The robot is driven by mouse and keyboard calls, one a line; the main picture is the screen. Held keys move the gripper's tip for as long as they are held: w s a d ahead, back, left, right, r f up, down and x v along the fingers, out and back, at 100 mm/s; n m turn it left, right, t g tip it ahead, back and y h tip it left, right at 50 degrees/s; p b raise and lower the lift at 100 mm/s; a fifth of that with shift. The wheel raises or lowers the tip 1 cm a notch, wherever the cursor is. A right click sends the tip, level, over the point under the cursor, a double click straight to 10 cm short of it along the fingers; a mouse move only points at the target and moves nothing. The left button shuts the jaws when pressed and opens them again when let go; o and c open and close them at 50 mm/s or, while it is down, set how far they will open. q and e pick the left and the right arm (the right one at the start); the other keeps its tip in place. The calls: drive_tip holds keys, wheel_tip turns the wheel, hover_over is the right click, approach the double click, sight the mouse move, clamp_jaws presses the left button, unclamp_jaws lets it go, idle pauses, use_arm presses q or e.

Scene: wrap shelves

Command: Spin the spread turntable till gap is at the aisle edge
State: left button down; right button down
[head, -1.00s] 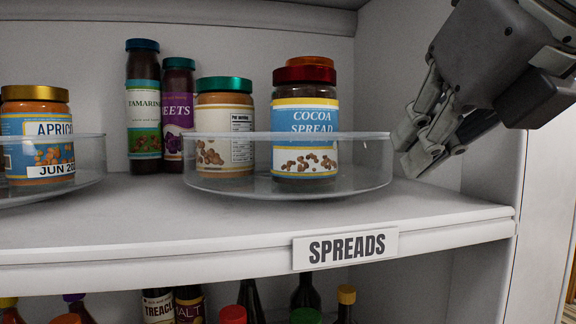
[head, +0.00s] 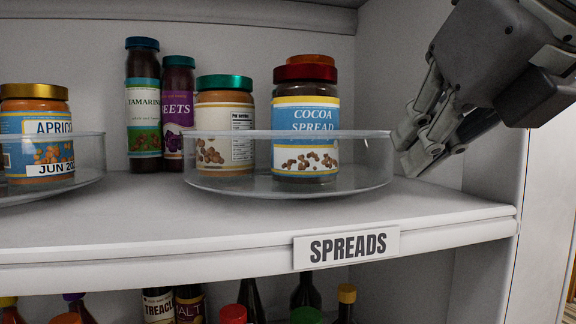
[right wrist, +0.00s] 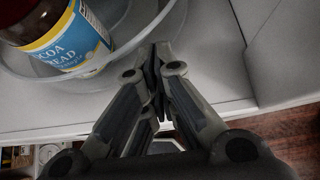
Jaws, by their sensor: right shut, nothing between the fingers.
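The spread turntable (head: 290,190) is a clear round tray with a low wall on the shelf above the SPREADS label (head: 346,248). A cocoa spread jar (head: 305,115) with a dark red lid stands at its front right. A jar with a green lid (head: 225,125) stands at its left, and an orange lid (head: 308,60) shows behind the cocoa jar. The front middle of the tray is bare between the jars. My right gripper (head: 408,165) is shut and empty, close to the turntable's right rim; contact is unclear. The turntable rim (right wrist: 150,45) also shows in the right wrist view. My left gripper is out of view.
Another clear turntable (head: 90,175) with an apricot jar (head: 38,135) stands at the left. Tall tamarind (head: 143,110) and beets (head: 178,115) bottles stand behind. The shelf's side wall (head: 495,120) is close to my right gripper. Several bottles stand on the shelf below.

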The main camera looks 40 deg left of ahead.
sight(361, 166)
drive_tip(key=shift+a, duration=0.2)
drive_tip(key=shift+a, duration=0.35)
drive_tip(key=shift+s+f, duration=0.1)
drive_tip(key=shift+s, duration=0.35)
drive_tip(key=shift+s+a+b, duration=0.1)
drive_tip(key=shift+s+b, duration=0.35)
drive_tip(key=shift+s, duration=0.25)
drive_tip(key=shift+s+a+b, duration=0.15)
drive_tip(key=shift+s+a, duration=0.1)
drive_tip(key=shift+s, duration=0.3)
drive_tip(key=shift+s+a+b, duration=0.15)
drive_tip(key=shift+s+a, duration=0.05)
drive_tip(key=shift+s, duration=0.3)
